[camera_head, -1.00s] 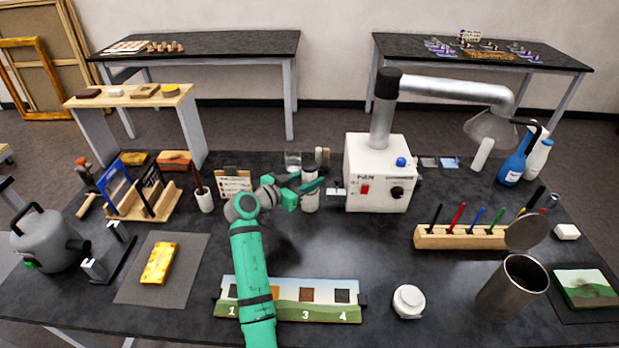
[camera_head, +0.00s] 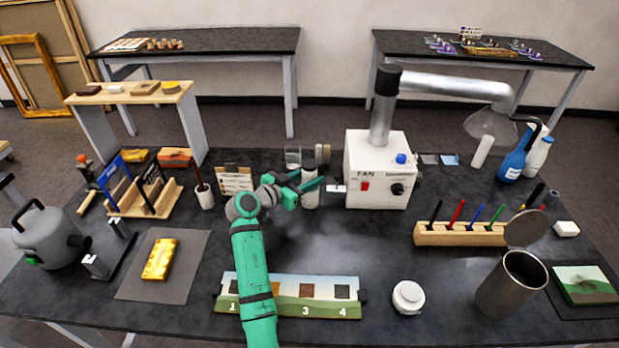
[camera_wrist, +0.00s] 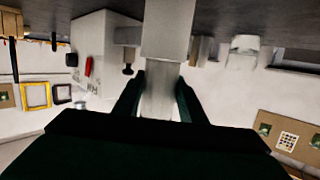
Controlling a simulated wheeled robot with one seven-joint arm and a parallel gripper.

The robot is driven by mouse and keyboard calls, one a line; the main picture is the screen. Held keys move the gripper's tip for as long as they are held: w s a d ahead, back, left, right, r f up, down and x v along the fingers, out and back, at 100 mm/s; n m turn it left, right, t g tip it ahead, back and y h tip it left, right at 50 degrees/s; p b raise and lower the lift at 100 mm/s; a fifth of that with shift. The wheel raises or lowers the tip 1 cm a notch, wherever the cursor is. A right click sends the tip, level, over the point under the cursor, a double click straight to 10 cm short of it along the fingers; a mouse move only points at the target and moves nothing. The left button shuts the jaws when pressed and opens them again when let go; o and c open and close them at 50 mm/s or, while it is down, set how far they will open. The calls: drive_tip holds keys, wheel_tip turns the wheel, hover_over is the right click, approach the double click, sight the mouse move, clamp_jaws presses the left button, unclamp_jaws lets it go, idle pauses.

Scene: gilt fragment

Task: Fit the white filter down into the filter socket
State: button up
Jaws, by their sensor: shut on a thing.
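My gripper (camera_head: 311,185) is at the back middle of the bench, just left of the white fan box. In the wrist view its dark fingers (camera_wrist: 158,100) are shut on a narrow pale piece, which I take for the white filter (camera_wrist: 158,82). A wider pale body (camera_wrist: 166,30) lines up with that piece beyond the fingertips. In the head view an upright whitish cylinder (camera_head: 310,200) shows below the gripper; I take it for the filter socket. The fingers cover where the two meet, so I cannot tell how far the filter is in.
The fan box (camera_head: 376,170) stands close on the right, with a small white tab (camera_head: 336,188) toward my gripper. The bench between the fan box and the numbered strip (camera_head: 325,306) is clear.

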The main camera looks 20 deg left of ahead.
drive_tip(key=shift+s+d+f, duration=0.1)
drive_tip(key=shift+f, duration=0.6)
drive_tip(key=shift+r, duration=1.1)
drive_tip(key=shift+r, duration=0.1)
drive_tip(key=shift+f, duration=0.8)
idle(0.4)
